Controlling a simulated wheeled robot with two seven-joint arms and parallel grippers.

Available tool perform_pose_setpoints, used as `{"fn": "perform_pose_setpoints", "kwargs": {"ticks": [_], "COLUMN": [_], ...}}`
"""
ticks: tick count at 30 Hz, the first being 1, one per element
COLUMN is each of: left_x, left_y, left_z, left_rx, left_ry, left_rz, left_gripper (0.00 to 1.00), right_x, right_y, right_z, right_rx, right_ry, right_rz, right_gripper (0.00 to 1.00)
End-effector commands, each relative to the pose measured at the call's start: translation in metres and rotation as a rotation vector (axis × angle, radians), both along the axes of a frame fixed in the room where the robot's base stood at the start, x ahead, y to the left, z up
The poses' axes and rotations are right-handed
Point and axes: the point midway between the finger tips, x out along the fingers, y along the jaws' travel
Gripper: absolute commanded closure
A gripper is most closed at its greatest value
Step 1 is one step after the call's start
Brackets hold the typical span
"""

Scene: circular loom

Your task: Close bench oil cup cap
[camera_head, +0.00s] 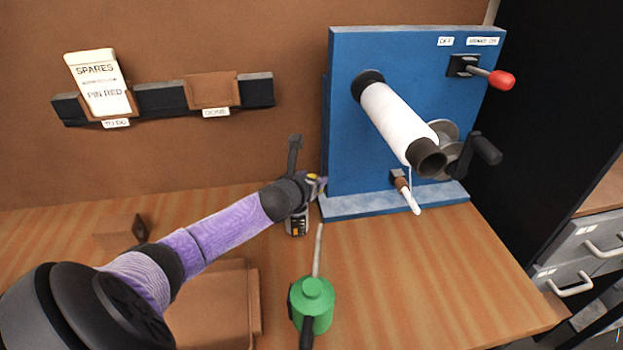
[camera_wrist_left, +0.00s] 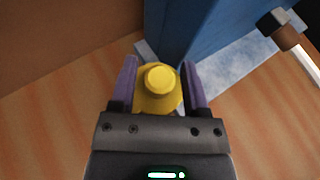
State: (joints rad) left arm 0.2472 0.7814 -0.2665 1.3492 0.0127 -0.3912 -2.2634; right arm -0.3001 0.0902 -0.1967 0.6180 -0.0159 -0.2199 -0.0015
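A yellow oil cup part (camera_wrist_left: 158,88) with a round raised top, seemingly the cap, sits between the purple fingers of my left gripper (camera_wrist_left: 160,85) in the left wrist view. The fingers flank it closely on both sides, with no clear gap. Whether they press on it cannot be told. In the head view my left gripper (camera_head: 317,186) is at the lower left edge of the blue panel, with only a bit of yellow (camera_head: 313,178) showing there. The cup's lower body and any hinge are hidden. My right gripper is not in view.
The blue loom panel (camera_head: 350,140) carries a white roll (camera_head: 400,118), a black crank (camera_head: 485,150) and a red-tipped lever (camera_head: 500,80). A green oil can (camera_head: 313,300) with a long spout stands in front of my left gripper. The bench right of it (camera_head: 440,290) is clear.

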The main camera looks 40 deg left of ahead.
Motion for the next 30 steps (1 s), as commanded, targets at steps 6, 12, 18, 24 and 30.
{"fn": "perform_pose_setpoints", "kwargs": {"ticks": [6, 12, 18, 24, 30], "left_x": [-0.0002, -0.0002, -0.0003, -0.0003, -0.0003], "left_y": [0.0001, 0.0, 0.0, 0.0, 0.0], "left_z": [-0.0001, 0.0, -0.0001, -0.0001, -0.0001], "left_rx": [0.0, 0.0, 0.0, 0.0, 0.0], "left_ry": [0.0, 0.0, 0.0, 0.0, 0.0], "left_rz": [0.0, 0.0, 0.0, 0.0, 0.001], "left_gripper": [0.89, 1.0, 1.0, 1.0, 1.0], "right_x": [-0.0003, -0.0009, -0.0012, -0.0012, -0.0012], "right_y": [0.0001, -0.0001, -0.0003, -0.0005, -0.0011], "right_z": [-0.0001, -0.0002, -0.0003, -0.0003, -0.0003], "right_rx": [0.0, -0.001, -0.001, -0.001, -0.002], "right_ry": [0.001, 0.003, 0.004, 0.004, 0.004], "right_rz": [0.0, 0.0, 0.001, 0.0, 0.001], "right_gripper": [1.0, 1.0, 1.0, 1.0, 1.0]}}
